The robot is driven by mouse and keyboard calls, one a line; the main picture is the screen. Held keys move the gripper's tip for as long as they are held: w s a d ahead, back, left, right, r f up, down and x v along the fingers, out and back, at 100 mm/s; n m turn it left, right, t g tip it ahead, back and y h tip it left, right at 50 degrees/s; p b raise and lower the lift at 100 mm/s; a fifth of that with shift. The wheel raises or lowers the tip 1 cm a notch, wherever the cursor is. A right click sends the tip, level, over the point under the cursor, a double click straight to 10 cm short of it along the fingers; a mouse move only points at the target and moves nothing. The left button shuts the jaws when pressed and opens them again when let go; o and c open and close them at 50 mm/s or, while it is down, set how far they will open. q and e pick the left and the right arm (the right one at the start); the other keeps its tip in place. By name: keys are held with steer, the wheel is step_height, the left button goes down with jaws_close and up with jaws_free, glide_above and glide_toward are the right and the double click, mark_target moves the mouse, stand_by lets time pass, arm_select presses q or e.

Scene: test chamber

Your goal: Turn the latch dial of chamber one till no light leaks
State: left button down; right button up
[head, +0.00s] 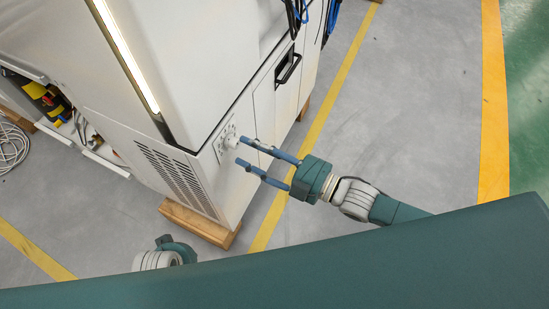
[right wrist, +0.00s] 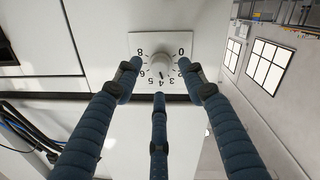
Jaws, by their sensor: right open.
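The white chamber (head: 205,60) fills the upper left of the head view, with a bright strip of light (head: 128,58) along its edge. The latch dial (head: 231,142) is a pale round knob on a low panel. In the right wrist view the dial (right wrist: 160,66) sits on a plate marked 0 to 8; a small dark mark on it seems to face the 4, but is hard to read. My right gripper (head: 240,151) is open in front of the dial, its three fingers (right wrist: 158,75) spread around the knob; contact cannot be told.
A vent grille (head: 178,178) lies left of the dial, a black handle (head: 288,67) to its right. A wooden block (head: 200,224) is under the chamber. Cables (head: 12,145) lie at far left. Grey floor (head: 410,100) at right is clear.

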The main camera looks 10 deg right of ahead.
steer(key=v, duration=0.8)
steer(key=shift+s+d, duration=0.25)
steer(key=shift+d, duration=0.1)
